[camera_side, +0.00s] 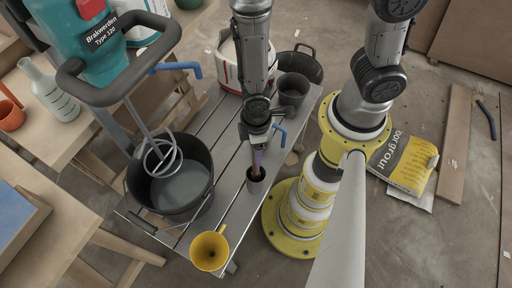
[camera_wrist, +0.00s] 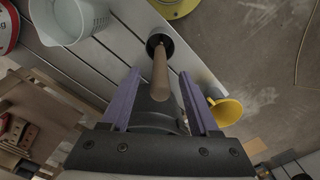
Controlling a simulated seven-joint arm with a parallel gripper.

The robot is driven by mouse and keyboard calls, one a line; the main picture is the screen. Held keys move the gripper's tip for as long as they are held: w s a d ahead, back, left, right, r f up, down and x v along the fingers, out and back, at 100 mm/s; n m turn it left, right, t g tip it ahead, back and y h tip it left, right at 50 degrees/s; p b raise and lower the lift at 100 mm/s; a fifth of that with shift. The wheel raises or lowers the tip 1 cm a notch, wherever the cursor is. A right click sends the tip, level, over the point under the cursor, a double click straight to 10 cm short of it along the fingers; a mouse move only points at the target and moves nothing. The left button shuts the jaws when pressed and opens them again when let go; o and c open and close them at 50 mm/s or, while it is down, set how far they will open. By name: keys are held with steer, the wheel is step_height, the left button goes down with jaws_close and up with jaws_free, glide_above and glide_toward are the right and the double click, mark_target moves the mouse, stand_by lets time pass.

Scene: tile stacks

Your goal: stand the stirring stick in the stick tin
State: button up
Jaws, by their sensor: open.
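The stirring stick (camera_wrist: 160,78), a plain brown rod, has its far end inside the mouth of the dark stick tin (camera_wrist: 160,42). In the side view the tin (camera_side: 257,187) stands on the slatted metal bench, and a short brown length of the stick (camera_side: 256,171) shows above its rim. My gripper (camera_side: 258,158) is just above the tin. In the wrist view its two purple fingers (camera_wrist: 160,74) are spread on either side of the stick, with a gap to each. The stick's lower end is hidden in the tin.
A yellow cup (camera_side: 209,251) stands at the bench's front corner. A black bucket (camera_side: 205,160) with a mixer paddle is to the left. A grey pail (camera_side: 292,91) and a red-and-white container (camera_side: 229,68) stand behind. My yellow-ringed base is close on the right.

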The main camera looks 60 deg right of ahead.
steer(key=shift+r, duration=0.1)
step_height(320, 180, up, 14)
steer(key=shift+f, duration=0.2)
stand_by(0.3)
stand_by(0.5)
steer(key=w+d+r+m+t+y, duration=0.1)
steer(key=w+d+r+m+t, duration=0.15)
steer(key=r, duration=0.35)
steer(key=w+d+r+m+t, duration=0.1)
steer(key=w+d+r+t, duration=0.1)
steer(key=w+d+r, duration=0.3)
steer(key=s+d+r+m+t+h, duration=0.1)
steer(key=s+d+r+m, duration=0.3)
steer(key=s+r, duration=0.4)
steer(key=shift+s+d+r, duration=0.4)
steer(key=shift+s+d, duration=0.35)
steer(key=shift+s, duration=0.7)
